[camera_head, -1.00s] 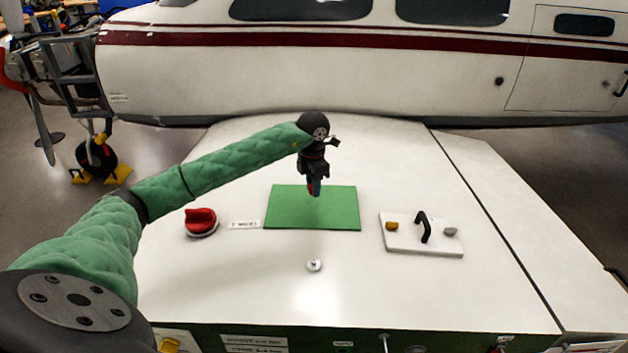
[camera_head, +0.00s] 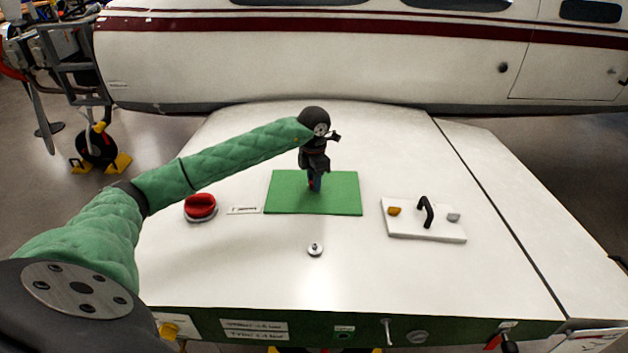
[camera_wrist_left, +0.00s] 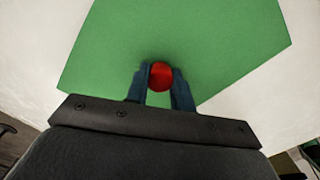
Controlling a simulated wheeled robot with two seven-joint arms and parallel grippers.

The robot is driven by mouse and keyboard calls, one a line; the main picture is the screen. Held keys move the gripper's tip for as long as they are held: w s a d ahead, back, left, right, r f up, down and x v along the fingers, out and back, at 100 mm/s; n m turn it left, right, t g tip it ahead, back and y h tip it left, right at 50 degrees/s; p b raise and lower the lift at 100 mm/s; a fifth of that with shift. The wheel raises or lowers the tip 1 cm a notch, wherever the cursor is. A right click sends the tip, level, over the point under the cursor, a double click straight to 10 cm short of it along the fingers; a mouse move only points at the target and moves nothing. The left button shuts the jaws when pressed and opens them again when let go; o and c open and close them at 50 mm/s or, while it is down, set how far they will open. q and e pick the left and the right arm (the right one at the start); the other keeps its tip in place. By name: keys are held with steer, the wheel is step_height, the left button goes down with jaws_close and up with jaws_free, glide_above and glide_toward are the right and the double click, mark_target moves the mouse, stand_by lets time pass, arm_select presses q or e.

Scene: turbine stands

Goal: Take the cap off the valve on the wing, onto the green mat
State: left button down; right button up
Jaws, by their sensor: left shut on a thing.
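The green mat (camera_head: 340,204) lies flat on the white wing. My left gripper (camera_head: 315,183) points down over the middle of the mat. It is shut on the small red cap (camera_wrist_left: 161,76), which sits between the two blue fingers in the left wrist view; the mat also fills much of that view (camera_wrist_left: 215,40). The head view shows only a sliver of red at the fingertips, and I cannot tell whether the cap touches the mat. The valve (camera_head: 315,250), small, round and silvery, stands bare on the wing in front of the mat. My right gripper is not in view.
A red knob on a round base (camera_head: 201,207) and a small label (camera_head: 243,210) are left of the mat. A white plate (camera_head: 430,236) with a black handle and two small knobs is on the right. The fuselage (camera_head: 310,65) rises behind the wing.

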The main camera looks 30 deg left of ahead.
arm_select(q)
steer(key=shift+f+b, duration=0.3)
steer(key=shift+b, duration=0.05)
steer(key=c, duration=1)
jaws_free()
steer(key=shift+o, duration=0.2)
steer(key=shift+r, duration=0.15)
steer(key=shift+r+p, duration=0.85)
steer(key=shift+r, duration=2.5)
